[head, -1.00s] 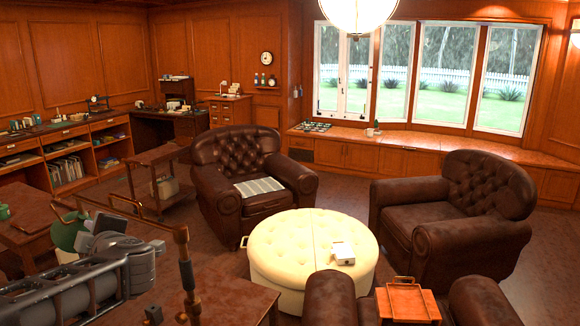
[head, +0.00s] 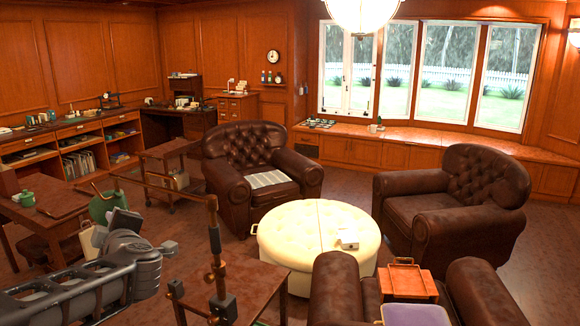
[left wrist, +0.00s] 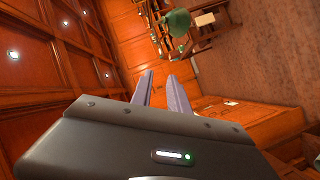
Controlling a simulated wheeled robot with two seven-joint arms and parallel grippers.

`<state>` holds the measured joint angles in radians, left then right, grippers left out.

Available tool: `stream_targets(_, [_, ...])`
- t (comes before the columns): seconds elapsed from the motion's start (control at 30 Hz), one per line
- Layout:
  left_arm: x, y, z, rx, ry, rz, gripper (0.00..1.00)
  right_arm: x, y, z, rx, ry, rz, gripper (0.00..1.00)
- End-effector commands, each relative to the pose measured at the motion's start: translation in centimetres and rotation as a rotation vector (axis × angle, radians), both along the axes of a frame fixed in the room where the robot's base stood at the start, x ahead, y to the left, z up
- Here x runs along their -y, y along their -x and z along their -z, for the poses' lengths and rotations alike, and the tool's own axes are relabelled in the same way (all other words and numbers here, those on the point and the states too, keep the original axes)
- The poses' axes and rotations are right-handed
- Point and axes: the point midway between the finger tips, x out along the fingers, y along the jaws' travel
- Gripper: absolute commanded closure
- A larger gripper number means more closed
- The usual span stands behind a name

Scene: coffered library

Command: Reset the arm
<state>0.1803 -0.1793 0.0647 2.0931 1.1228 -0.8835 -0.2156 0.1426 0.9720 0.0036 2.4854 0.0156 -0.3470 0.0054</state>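My left arm comes in from the lower left in the head view. My left gripper (head: 122,222) is a dark grey block at its end, raised in front of the green round object. In the left wrist view its two pale fingers (left wrist: 163,88) stand apart with nothing between them. The fingertips are hard to make out in the head view. My right arm and gripper are not in view.
A wooden stand with metal joints (head: 214,245) rises close right of my left arm. A green round object (head: 104,207) is behind the gripper. A cream ottoman (head: 300,238) and brown armchairs (head: 455,200) stand beyond. Bare floor lies left of the ottoman.

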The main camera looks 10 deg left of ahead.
Motion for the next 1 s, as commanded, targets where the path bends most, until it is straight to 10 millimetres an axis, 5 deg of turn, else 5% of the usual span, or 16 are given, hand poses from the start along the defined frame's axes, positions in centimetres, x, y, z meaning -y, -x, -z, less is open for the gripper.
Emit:
stream_targets(0.17, [2.5, -2.6, 2.4, -0.054, -0.048, 0.127, 0.79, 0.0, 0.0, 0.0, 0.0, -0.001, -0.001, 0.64])
stream_targets(0.37, [6.5, -5.6, 7.9, -0.162, -0.088, 0.301, 0.79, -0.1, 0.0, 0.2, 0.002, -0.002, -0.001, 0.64])
stream_targets(0.47, [9.2, -6.9, 11.9, -0.238, -0.104, 0.406, 0.79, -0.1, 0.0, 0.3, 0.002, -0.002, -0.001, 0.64])
stream_targets(0.63, [16.0, -7.8, 22.4, -0.428, -0.108, 0.654, 0.79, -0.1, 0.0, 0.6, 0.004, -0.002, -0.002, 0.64])
stream_targets(0.83, [24.9, -3.9, 36.0, -0.68, -0.074, 0.971, 0.79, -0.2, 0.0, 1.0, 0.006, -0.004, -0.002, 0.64])
stream_targets(1.0, [31.8, 3.3, 46.2, -0.89, -0.014, 1.233, 0.79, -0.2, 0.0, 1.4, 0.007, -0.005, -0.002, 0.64])
